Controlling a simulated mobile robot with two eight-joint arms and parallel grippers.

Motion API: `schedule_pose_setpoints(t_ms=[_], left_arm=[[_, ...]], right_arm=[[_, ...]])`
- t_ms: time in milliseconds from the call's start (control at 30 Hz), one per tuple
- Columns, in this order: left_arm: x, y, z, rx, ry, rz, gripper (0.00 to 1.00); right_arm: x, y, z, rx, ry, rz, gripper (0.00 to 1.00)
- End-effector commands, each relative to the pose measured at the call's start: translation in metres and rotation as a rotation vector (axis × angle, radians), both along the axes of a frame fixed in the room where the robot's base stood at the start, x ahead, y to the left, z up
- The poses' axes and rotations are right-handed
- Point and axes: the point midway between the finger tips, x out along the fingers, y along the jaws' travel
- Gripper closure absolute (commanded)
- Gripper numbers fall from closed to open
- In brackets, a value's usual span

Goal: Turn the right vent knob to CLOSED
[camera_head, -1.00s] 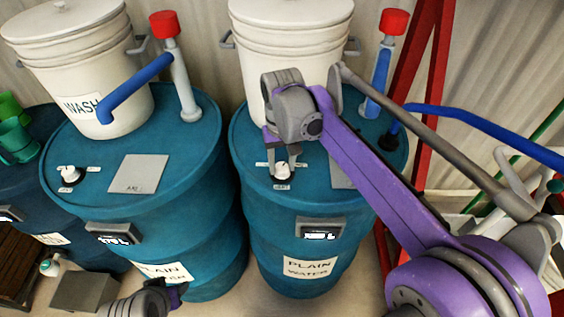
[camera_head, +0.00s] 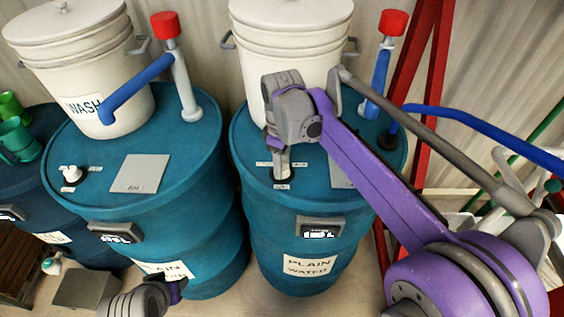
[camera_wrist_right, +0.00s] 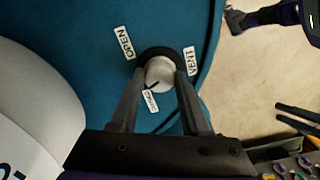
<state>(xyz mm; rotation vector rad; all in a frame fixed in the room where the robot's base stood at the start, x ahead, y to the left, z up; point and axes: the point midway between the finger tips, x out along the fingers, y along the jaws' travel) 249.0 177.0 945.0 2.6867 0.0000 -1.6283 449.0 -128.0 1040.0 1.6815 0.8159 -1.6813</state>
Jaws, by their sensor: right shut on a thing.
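The right vent knob is a pale round knob (camera_wrist_right: 159,72) on a dark collar, on top of the right blue drum (camera_head: 300,205). In the right wrist view, labels OPEN (camera_wrist_right: 124,43), VENT (camera_wrist_right: 190,60) and one that seems to read CLOSED (camera_wrist_right: 150,101) surround it. A dark mark on the knob's edge faces the CLOSED label. My right gripper (camera_head: 282,170) points down at the knob, and its fingers (camera_wrist_right: 158,82) are shut on its two sides. In the head view the fingers mostly hide the knob. My left gripper (camera_head: 178,290) is low at the bottom left, its fingers unclear.
The left blue drum (camera_head: 120,205) has its own white knob (camera_head: 69,173) and a grey plate (camera_head: 140,173). White buckets (camera_head: 288,50) and red-capped pipes (camera_head: 380,65) stand behind. A red frame (camera_head: 412,110) rises at right.

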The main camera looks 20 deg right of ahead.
Motion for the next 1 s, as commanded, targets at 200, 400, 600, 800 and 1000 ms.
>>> schedule_pose_setpoints(t_ms=[200, 400, 600, 800, 1000], left_arm=[[0.0006, 0.0, 0.0015, 0.0, -0.001, 0.0, 0.5], [0.0008, 0.0, 0.0022, 0.0, -0.002, 0.0, 0.5], [0.001, 0.0, 0.0027, 0.0, -0.002, 0.0, 0.5], [0.001, 0.0, 0.0028, 0.0, -0.002, 0.0, 0.5], [0.0009, 0.0, 0.0027, 0.0, -0.002, 0.0, 0.5]], right_arm=[[-0.0001, -0.0001, 0.0001, 0.0, 0.0, 0.176, 1.0], [-0.0001, -0.0001, 0.0, 0.0, 0.0, 0.297, 1.0], [-0.0001, -0.0001, 0.0, 0.0, 0.0, 0.369, 1.0], [-0.0001, -0.0001, -0.0001, 0.0, 0.0, 0.399, 1.0], [-0.0001, -0.0001, -0.0001, 0.0, 0.0, 0.405, 1.0]])
